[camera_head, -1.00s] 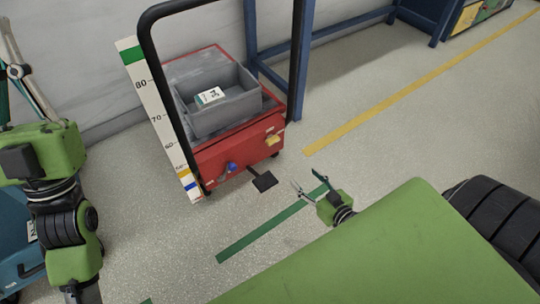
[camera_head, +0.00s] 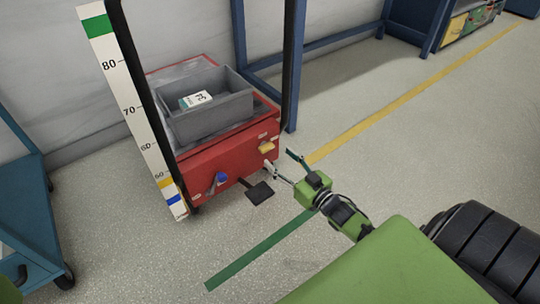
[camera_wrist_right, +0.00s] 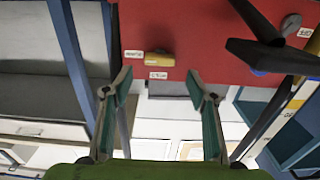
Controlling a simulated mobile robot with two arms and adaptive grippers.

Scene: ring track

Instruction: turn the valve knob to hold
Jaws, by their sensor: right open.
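A yellow knob (camera_head: 267,147) sits on the right part of the red cart's front face (camera_head: 220,163). In the right wrist view the yellow knob (camera_wrist_right: 160,59) lies crosswise, with a white label beside it and another below it, too small to read. A blue knob (camera_head: 221,178) sits further left on the same face. My right gripper (camera_head: 281,162) is open and empty. Its fingertips are close in front of the yellow knob; in the right wrist view the knob shows just beyond and between them (camera_wrist_right: 159,82). I see no contact. My left gripper is out of view.
A black pedal (camera_head: 260,192) sticks out below the face. The cart carries a grey bin (camera_head: 210,118) with a white-and-green box (camera_head: 195,99). A marked scale board (camera_head: 132,110) stands at its left. A teal cart (camera_head: 28,205) is at far left. Floor at right is clear.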

